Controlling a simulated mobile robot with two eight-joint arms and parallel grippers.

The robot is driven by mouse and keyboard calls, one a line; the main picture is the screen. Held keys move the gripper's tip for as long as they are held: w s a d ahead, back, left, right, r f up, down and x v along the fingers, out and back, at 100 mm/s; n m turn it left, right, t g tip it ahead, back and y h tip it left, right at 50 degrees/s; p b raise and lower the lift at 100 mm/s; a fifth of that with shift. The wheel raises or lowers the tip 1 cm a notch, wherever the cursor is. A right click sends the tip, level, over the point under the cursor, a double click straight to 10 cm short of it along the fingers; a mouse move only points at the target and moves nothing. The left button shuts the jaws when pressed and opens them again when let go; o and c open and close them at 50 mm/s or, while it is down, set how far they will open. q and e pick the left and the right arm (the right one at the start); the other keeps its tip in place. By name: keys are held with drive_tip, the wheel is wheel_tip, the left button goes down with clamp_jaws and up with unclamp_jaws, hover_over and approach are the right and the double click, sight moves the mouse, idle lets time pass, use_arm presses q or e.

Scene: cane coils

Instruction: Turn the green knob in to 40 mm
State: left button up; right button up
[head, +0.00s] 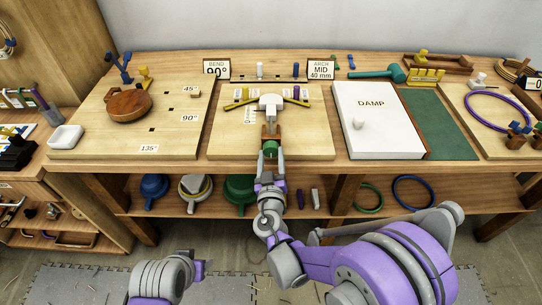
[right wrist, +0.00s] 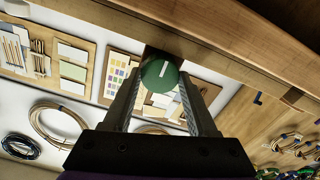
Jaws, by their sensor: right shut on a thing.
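The green knob (head: 270,148) is at the front edge of the middle board (head: 310,145), below a wooden block and a white sliding piece (head: 270,103). In the right wrist view the knob (right wrist: 160,73) shows a white line on its face, close to upright and leaning a little right. My right gripper (head: 270,156) has its fingers on both sides of the knob and is shut on it. A small printed scale (head: 249,115) lies left of the slider; its reading is too small to tell. My left arm's end (head: 200,269) is low in the head view, away from the bench; its fingers cannot be made out.
Yellow bars (head: 240,105) flank the slider. A white DAMP lid (head: 376,130) lies to the right, and the bending board (head: 115,140) to the left. Green and blue coils sit on the shelf below.

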idle(0.5)
drive_tip(key=o, duration=1.4)
drive_tip(key=shift+c, duration=0.2)
drive_tip(key=shift+s, duration=0.15)
drive_tip(key=s+b, duration=0.1)
drive_tip(key=s, duration=0.9)
drive_tip(key=shift+s, duration=0.3)
